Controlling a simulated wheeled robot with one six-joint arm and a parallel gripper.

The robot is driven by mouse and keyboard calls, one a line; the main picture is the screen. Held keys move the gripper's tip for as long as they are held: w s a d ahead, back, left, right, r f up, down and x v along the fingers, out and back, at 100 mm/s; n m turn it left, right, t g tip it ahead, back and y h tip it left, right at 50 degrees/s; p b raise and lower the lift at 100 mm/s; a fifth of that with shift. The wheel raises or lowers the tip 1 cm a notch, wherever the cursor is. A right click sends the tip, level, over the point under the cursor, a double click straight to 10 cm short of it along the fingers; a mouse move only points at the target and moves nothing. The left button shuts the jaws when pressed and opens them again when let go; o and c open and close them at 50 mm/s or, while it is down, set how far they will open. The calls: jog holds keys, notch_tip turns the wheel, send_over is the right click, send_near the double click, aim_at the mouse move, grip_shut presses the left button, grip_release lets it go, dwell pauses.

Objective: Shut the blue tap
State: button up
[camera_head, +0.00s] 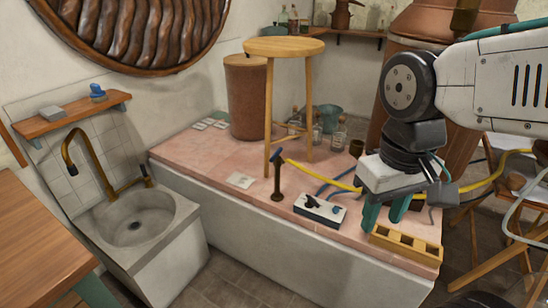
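A short dark brown post (277,184) stands on the pink tiled platform, with a small blue handle (276,154) at its top; this looks like the blue tap. The handle is tilted, and I cannot tell whether the tap is open or shut. My gripper (384,218) points down at the right, with its two green fingers apart and nothing seen between them. It is well to the right of the blue handle and not touching it, just behind a yellow block with square openings (405,246).
A white box with black parts (319,208) lies between the post and my gripper. Yellow and blue hoses cross there. A wooden stool (284,47) stands behind the post. A sink (138,228) with a brass faucet (93,160) is at the left.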

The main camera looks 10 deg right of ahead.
jog(key=w+a+f+m+t, duration=0.1)
jog(key=w+a+f+t, duration=0.1)
jog(key=w+a+f, duration=0.75)
jog(key=w+a+f+t+y, duration=0.15)
jog(key=w+a+f, duration=0.25)
jog(key=w+f, duration=1)
jog(key=w+a+f+m+t+h, duration=0.1)
jog(key=w+a+f+t, duration=0.4)
jog(key=w, duration=1.1)
jog(key=m+t+h, duration=0.4)
jog(key=t+h, duration=0.1)
jog(key=h, duration=0.7)
send_near(273, 157)
jog(key=w+d+f, duration=0.1)
jog(key=w, duration=0.1)
jog(key=shift+s+d+t, duration=0.1)
jog(key=shift+d+t, duration=0.15)
jog(key=shift+d, duration=0.1)
jog(key=x, duration=0.7)
jog(key=shift+w+f, duration=0.1)
jog(key=shift+w, duration=0.1)
